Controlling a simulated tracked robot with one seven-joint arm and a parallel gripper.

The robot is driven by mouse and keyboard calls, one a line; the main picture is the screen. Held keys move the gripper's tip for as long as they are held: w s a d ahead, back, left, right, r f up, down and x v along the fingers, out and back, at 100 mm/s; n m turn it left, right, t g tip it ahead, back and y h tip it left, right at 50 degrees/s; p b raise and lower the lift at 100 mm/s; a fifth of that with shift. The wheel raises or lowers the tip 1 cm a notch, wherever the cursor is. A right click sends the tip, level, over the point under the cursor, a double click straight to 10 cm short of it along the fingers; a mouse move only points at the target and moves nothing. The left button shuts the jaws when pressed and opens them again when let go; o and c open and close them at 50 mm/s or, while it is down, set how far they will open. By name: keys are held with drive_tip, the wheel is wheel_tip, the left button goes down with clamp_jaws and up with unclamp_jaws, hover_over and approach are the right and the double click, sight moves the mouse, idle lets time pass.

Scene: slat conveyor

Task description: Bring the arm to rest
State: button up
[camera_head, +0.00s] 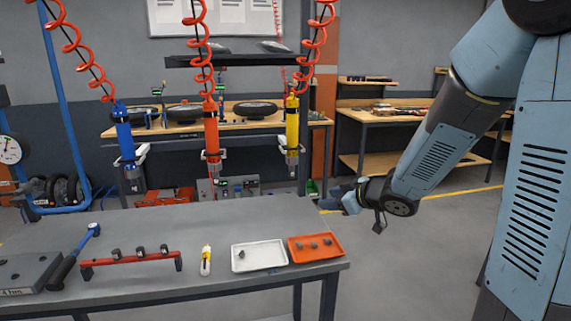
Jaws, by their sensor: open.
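My arm (437,150) reaches in from the upper right, its forearm sloping down to the left. My gripper (333,197) is at its end, pointing left, just beyond the right end of the grey workbench (150,222). It is open, and I see nothing held in it. It is small and dark in this view, so the fingers are hard to make out. It appears clear of the bench and the orange tray.
Blue (125,140), orange (212,135) and yellow (292,130) tools hang above. The floor at right is open.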

drive_tip(key=s+d+r+m+t+h, duration=0.1)
drive_tip(key=s+d+r+m+h, duration=0.25)
drive_tip(key=d+r, duration=0.2)
drive_tip(key=s+d+r+m+h, duration=0.3)
drive_tip(key=d+r+m+h, duration=0.15)
drive_tip(key=d, duration=0.25)
drive_tip(key=s+a+m+g, duration=0.1)
drive_tip(key=s+m+g, duration=0.2)
drive_tip(key=s, duration=1.7)
drive_tip(key=shift+a+r+m+g, duration=0.3)
drive_tip(key=shift+r+g, duration=0.1)
drive_tip(key=shift+g, duration=0.6)
drive_tip(key=shift+w+d, duration=0.1)
drive_tip(key=shift+d, duration=0.05)
drive_tip(key=shift+c, duration=0.3)
